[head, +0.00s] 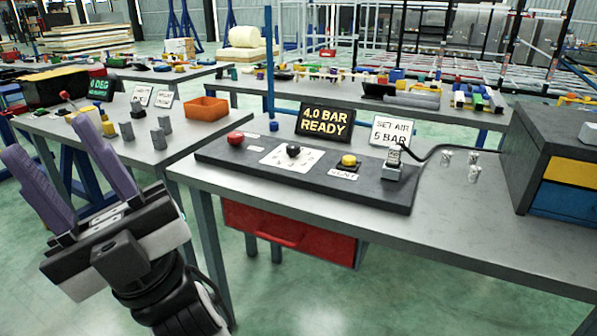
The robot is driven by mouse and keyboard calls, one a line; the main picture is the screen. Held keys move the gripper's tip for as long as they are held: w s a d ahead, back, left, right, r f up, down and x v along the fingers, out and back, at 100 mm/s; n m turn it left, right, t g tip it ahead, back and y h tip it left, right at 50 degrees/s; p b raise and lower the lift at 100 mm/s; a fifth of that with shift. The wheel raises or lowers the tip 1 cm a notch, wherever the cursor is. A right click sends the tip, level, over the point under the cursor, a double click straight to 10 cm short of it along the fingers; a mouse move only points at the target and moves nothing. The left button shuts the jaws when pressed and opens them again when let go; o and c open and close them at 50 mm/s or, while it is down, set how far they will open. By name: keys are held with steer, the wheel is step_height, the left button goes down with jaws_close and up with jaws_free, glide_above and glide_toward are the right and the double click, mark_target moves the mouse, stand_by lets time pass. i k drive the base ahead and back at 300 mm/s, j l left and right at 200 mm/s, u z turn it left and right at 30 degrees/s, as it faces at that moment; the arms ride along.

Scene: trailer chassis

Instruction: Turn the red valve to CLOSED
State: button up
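A round red knob (235,138) sits at the left end of a dark panel (232,158) on the near workbench. It is the only red control on that panel; I cannot tell whether it is the red valve, and no CLOSED mark is legible. A small red-tipped lever (66,96) stands on the left table, partly behind my fingers. My gripper (50,130) is at the lower left, with two purple fingers spread apart and nothing between them. It is in front of the left table, left of the panel and apart from the red knob.
The panel has a black dial knob (293,150), a yellow button (349,160) labelled VENT and a grey fitting with a black hose (440,149). A display (325,122) reads "4.0 BAR READY". A grey cabinet (555,150) stands right. A red drawer (290,236) hangs beneath the bench.

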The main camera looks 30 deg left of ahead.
mark_target(234, 137)
steer(key=i+j, duration=0.2)
steer(key=i, duration=0.15)
steer(key=i+j+u, duration=0.15)
steer(key=i+u, duration=0.15)
steer(key=i+j+u, duration=0.1)
steer(key=i+u, duration=0.2)
steer(key=u, duration=1.1)
